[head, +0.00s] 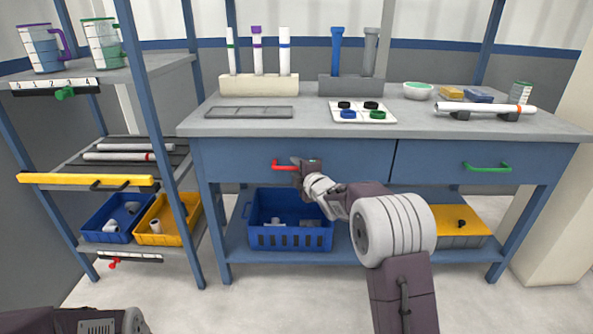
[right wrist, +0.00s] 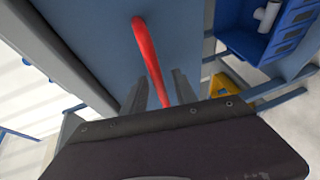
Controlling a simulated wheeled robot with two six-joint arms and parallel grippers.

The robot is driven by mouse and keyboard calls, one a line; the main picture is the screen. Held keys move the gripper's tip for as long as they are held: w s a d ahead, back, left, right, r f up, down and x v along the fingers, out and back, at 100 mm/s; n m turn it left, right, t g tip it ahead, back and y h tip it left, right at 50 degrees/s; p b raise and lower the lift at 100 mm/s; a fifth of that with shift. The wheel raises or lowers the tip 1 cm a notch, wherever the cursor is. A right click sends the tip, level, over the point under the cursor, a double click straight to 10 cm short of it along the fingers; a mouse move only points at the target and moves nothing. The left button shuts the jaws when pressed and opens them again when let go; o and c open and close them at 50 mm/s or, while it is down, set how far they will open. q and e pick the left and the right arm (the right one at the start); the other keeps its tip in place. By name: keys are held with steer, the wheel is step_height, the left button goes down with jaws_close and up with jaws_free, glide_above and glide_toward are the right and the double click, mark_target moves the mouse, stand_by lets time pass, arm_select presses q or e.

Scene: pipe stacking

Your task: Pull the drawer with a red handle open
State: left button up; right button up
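The drawer with the red handle (head: 285,165) is the left one under the workbench, and its front (head: 235,158) looks flush with the bench, shut. My right gripper (head: 302,167) is at the right end of the handle, partly hiding it. In the right wrist view, the red handle (right wrist: 150,60) runs down between the two fingers of my right gripper (right wrist: 160,95). The fingers stand apart, with a visible gap to the left of the bar; contact is unclear. Part of my left arm shows at the lower left of the head view; its gripper is out of view.
A second drawer with a green handle (head: 487,168) is to the right. A blue crate (head: 290,240) stands on the shelf below the drawer. The benchtop (head: 310,125) holds pipe racks and a white tray (head: 340,106). A shelf unit (head: 165,75) stands at the left.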

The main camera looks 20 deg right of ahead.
jaws_close()
stand_by(1.3)
